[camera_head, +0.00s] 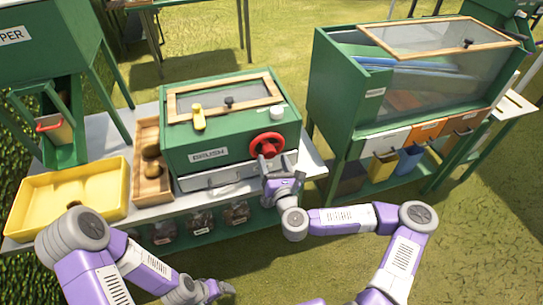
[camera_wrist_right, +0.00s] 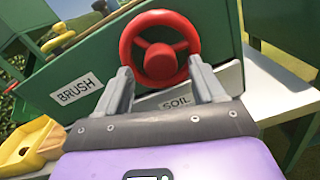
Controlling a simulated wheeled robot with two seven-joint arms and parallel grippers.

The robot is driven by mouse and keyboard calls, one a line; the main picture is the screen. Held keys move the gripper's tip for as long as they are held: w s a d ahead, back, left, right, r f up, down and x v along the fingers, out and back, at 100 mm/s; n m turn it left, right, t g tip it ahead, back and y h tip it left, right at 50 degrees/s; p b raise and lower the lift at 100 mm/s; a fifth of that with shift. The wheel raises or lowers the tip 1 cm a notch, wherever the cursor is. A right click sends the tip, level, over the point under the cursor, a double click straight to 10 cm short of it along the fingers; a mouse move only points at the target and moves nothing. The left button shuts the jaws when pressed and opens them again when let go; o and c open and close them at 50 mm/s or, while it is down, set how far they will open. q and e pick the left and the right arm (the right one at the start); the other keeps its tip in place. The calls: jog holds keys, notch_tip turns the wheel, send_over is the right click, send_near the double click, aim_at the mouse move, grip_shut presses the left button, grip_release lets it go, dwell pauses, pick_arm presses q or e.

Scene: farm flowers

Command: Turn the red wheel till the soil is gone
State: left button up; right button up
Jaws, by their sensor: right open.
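The red wheel (camera_head: 267,146) is on the front of the green box labelled BRUSH (camera_head: 225,135). My right gripper (camera_head: 280,166) is just in front of the wheel. In the right wrist view the wheel (camera_wrist_right: 160,47) is between and beyond the two open fingers (camera_wrist_right: 160,85), at its lower part; I cannot tell if they touch it. A drawer labelled SOIL (camera_wrist_right: 176,101) is below the wheel. Its pale front (camera_head: 215,178) also shows in the head view. No soil is clearly visible. My left gripper (camera_head: 215,291) is low at the bottom, away from the box; its jaws are unclear.
A yellow tray (camera_head: 118,190) and a wooden tray with brown items (camera_head: 140,190) stand left of the box. A yellow handle (camera_head: 198,117) and a white knob (camera_head: 277,112) are on top. Jars (camera_head: 200,221) sit on the lower shelf. A larger green cabinet (camera_head: 335,100) stands at the right.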

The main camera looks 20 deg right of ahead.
pick_arm(q)
notch_tip(320, 180, up, 4)
jog(key=p, duration=0.3)
jog(key=shift+f, duration=0.2)
pick_arm(e)
jog(key=s, duration=0.4)
jog(key=shift+s, duration=0.4)
